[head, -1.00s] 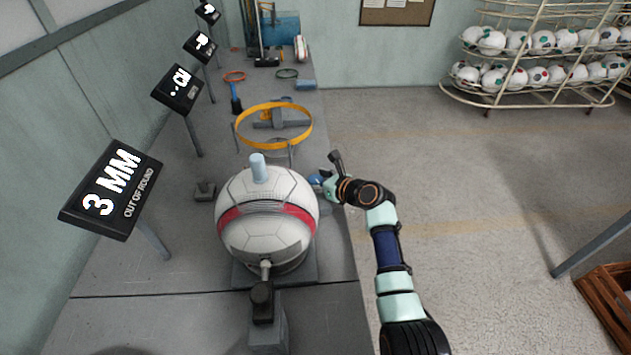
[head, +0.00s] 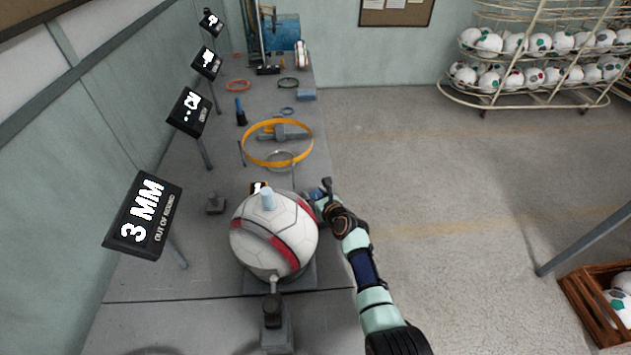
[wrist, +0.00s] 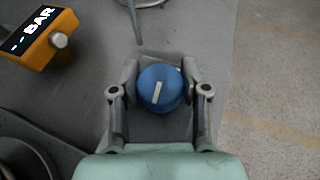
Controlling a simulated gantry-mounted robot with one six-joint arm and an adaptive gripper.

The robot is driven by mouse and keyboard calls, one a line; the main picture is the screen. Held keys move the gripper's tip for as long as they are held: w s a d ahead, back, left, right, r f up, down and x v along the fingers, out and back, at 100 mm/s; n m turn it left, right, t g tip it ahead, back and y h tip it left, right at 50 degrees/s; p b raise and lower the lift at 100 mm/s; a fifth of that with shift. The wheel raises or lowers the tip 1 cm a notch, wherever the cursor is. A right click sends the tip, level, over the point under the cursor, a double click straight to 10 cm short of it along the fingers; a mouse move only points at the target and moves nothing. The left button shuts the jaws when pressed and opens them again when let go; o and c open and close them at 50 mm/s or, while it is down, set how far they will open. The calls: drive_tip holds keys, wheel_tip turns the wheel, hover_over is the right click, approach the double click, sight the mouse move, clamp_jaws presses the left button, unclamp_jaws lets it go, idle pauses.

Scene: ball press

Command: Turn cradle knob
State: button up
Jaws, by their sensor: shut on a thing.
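The blue cradle knob (wrist: 160,88), with a white pointer line on its top, sits between the two fingers of my gripper (wrist: 160,95) in the wrist view. My gripper is shut on the knob, one finger against each side. The pointer line stands nearly upright, leaning slightly right. In the head view my gripper (head: 316,203) is at the right side of the ball, and the knob is mostly hidden.
A display (head: 143,216) reads "3 MM OUT OF ROUND". An orange gauge (wrist: 40,38) reading "BAR" stands near the knob. A yellow ring (head: 246,152) lies beyond the ball on the grey bench (head: 215,270). Open floor lies to the right, with ball racks (head: 540,103) behind.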

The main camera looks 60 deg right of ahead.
drive_tip(key=m+g+h+p, duration=0.1)
drive_tip(key=p, duration=0.2)
drive_tip(key=shift+r, duration=0.4)
drive_tip(key=shift+f+m+g+h+p, duration=0.3)
drive_tip(key=shift+m+h+p, duration=0.2)
drive_tip(key=o, duration=1.2)
drive_tip(key=shift+c, duration=0.2)
drive_tip(key=shift+a, duration=0.1)
drive_tip(key=shift+s+a+r, duration=0.15)
drive_tip(key=shift+s+a, duration=0.1)
drive_tip(key=shift+a, duration=0.15)
drive_tip(key=shift+v, duration=3.2)
